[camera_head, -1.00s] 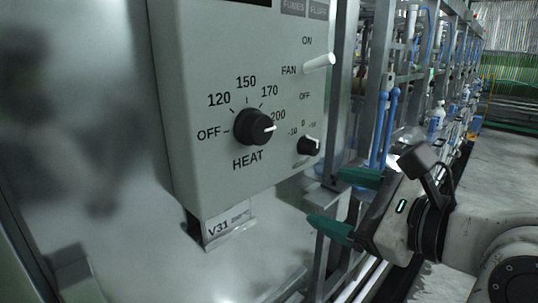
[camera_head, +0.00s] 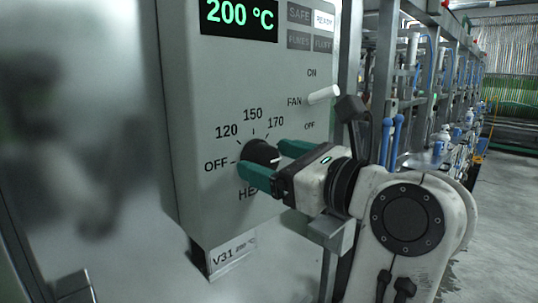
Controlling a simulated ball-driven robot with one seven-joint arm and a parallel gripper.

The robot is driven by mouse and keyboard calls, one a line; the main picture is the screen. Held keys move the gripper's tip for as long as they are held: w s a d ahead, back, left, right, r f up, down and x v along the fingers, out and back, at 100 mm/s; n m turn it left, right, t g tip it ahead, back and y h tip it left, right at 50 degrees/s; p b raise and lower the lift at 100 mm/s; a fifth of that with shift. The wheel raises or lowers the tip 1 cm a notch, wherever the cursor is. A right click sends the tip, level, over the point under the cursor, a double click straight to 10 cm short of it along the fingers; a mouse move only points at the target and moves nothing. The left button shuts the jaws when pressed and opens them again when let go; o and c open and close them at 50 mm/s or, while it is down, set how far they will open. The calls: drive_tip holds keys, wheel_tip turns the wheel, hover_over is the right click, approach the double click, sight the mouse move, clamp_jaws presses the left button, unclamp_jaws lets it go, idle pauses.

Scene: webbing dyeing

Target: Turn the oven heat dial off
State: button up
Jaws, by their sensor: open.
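The black round heat dial (camera_head: 262,152) is on the front of the grey control box, above the partly hidden HEAT label. Its white pointer line points right, away from the OFF mark at its left. The 200 mark is hidden behind my gripper. My gripper (camera_head: 264,159) has its two green fingers open around the dial, one at its lower left and one at its upper right. I cannot tell whether the fingers touch it. The green display (camera_head: 240,14) reads 200 °C.
A white fan lever (camera_head: 323,95) sticks out above and right of the dial. The small black knob is hidden behind my gripper. A V31 tag (camera_head: 232,254) hangs below the box. Metal frames with blue pipes stand at right.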

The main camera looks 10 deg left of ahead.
drive_tip(key=shift+w+a, duration=0.35)
drive_tip(key=shift+a, duration=0.15)
drive_tip(key=c, duration=1)
